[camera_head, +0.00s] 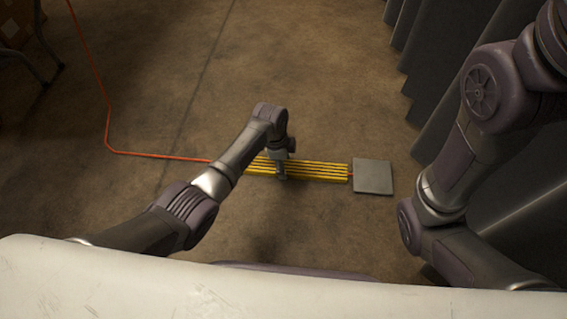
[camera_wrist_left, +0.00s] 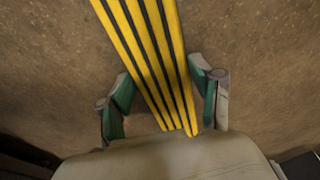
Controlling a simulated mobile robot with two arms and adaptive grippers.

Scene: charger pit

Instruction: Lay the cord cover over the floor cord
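The cord cover (camera_head: 318,171) is a long yellow strip with dark grooves, lying on or close to the floor. The orange floor cord (camera_head: 160,155) runs in from the left to the cover's left end, where my arm hides part of it. A short red bit of cord shows between the cover's right end and a grey square plate (camera_head: 373,177). My left gripper (camera_head: 281,174) is down at the cover's middle. In the left wrist view, its green-padded fingers (camera_wrist_left: 164,95) stand apart on either side of the cover (camera_wrist_left: 150,45), with gaps visible. My right gripper is out of view.
Dark grey pleated panels (camera_head: 440,75) stand along the right side. Dark legs of some furniture (camera_head: 35,60) show at the top left. The brown floor (camera_head: 290,65) beyond the cover is clear.

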